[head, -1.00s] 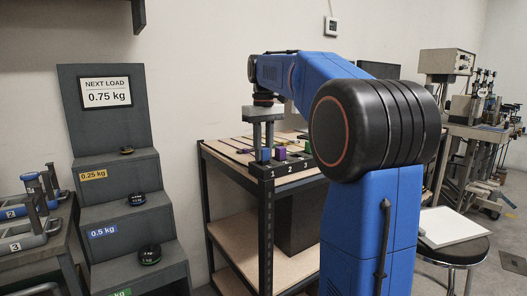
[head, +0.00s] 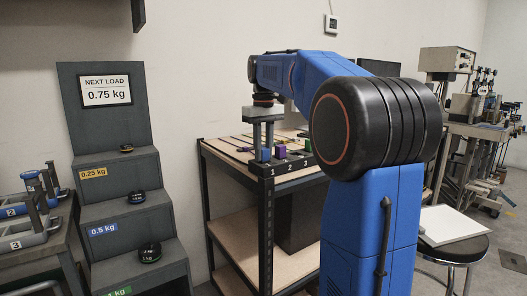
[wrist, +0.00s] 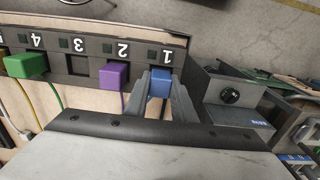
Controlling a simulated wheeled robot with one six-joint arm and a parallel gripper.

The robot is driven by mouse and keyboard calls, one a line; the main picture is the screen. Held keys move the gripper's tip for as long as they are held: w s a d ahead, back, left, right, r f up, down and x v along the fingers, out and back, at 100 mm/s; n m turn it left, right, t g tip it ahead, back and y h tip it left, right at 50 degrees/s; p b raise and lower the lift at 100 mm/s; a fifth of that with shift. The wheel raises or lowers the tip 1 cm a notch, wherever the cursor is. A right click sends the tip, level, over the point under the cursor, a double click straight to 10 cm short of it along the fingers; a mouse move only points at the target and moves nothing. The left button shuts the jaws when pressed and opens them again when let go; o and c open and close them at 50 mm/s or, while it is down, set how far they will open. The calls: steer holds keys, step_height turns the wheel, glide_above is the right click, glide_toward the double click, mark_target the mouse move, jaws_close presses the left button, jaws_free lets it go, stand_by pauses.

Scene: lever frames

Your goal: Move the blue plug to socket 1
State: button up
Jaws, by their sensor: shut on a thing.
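My gripper (head: 263,148) points down over the front left corner of the bench, and its fingers (wrist: 160,88) are shut on the blue plug (wrist: 160,82). The blue plug (head: 265,155) is at socket 1 of the dark numbered strip (wrist: 78,45), in line with the label 1. Whether it is fully seated is hidden by the fingers. A purple plug (wrist: 115,77) stands in socket 2, close beside one finger. Socket 3 (wrist: 78,65) is empty. A green plug (wrist: 27,66) is in socket 4.
A dark stepped stand (head: 125,205) with black weights and a "NEXT LOAD 0.75 kg" sign (head: 106,91) stands left of the bench. A stool (head: 455,245) stands at right.

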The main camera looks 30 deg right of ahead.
stand_by(0.3)
steer(key=o, duration=1.5)
steer(key=shift+r, duration=3.45)
steer(key=s+a+f+t, duration=0.1)
steer(key=s+a+f, duration=0.4)
steer(key=s+f, duration=0.5)
steer(key=s+a+f+t, duration=0.2)
steer(key=s+a+f, duration=0.3)
steer(key=s+f, duration=0.5)
steer(key=s+a+f+t, duration=0.1)
steer(key=s+a+f, duration=0.4)
steer(key=s+f, duration=0.5)
steer(key=shift+s+a+f+t, duration=0.1)
steer(key=shift+a+f+t, duration=0.2)
steer(key=shift+a+t, duration=0.1)
